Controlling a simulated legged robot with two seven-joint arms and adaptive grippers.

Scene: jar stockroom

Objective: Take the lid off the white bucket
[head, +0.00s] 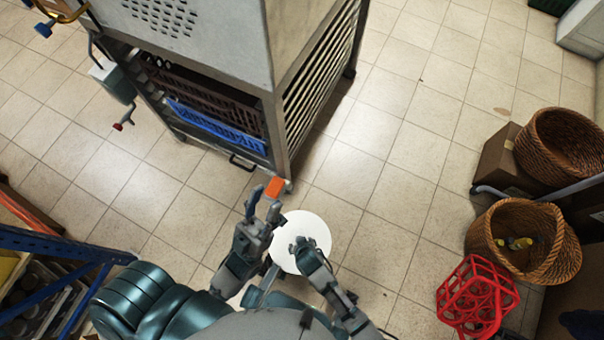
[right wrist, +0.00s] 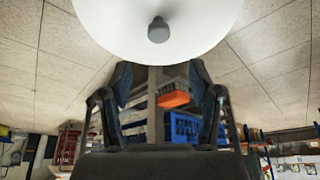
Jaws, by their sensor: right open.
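The white round lid (head: 318,232) of the bucket shows from above, close in front of my body. The bucket's own wall is hidden. In the right wrist view the lid (right wrist: 205,25) fills the top edge, with a grey knob (right wrist: 158,28) on it. My right gripper (head: 302,243) is over the lid and hides part of it. In the right wrist view its fingers (right wrist: 160,80) are spread, with the knob beyond their tips and not between them. My left gripper (head: 264,205) is at the lid's left side, its fingers apart.
A tall metal cabinet (head: 232,45) with a blue crate (head: 215,125) stands ahead. A small orange block (head: 275,187) shows beyond my left fingertips; whether they touch it is unclear. Wicker baskets (head: 486,245) and a red wire holder (head: 462,312) stand right. Tiled floor between is clear.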

